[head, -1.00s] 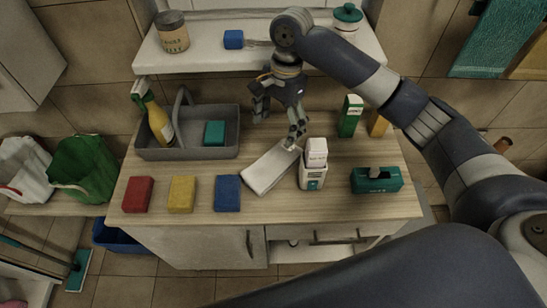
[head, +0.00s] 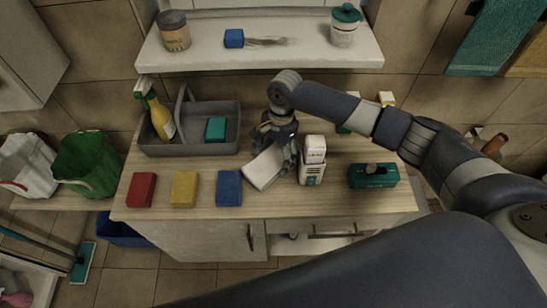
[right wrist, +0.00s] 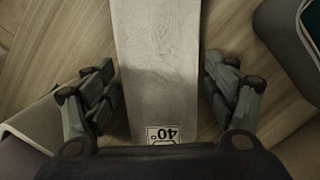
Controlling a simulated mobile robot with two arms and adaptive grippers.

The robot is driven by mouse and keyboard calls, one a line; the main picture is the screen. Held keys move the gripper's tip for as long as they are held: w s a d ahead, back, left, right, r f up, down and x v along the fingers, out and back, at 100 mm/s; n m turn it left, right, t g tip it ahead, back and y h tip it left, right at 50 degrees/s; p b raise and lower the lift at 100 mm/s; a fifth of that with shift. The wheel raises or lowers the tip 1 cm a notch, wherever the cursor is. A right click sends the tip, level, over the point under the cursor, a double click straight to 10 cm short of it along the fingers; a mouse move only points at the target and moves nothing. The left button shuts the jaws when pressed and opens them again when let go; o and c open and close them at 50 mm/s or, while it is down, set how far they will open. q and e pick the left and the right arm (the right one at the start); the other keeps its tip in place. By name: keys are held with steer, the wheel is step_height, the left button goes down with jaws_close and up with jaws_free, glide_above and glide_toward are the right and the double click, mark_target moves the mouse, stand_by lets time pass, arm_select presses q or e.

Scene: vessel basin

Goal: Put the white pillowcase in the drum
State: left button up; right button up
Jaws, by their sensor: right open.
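The white pillowcase (head: 262,169) is a folded, flat white bundle lying slantwise on the wooden counter. In the right wrist view the pillowcase (right wrist: 158,60) carries a printed "40°" label at its near end. My right gripper (head: 279,152) is open over its upper right end. In the right wrist view the fingers of the right gripper (right wrist: 160,92) stand on either side of the pillowcase, with gaps showing between. My left gripper is not in view. I see no drum in these views.
A white bottle (head: 312,160) stands close right of the pillowcase. A blue sponge (head: 229,188) lies to its left. A grey caddy (head: 190,147) sits behind left, and a green box (head: 373,176) to the right. A shelf (head: 290,55) overhangs the back.

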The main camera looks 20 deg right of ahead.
steer(key=c, duration=1.1)
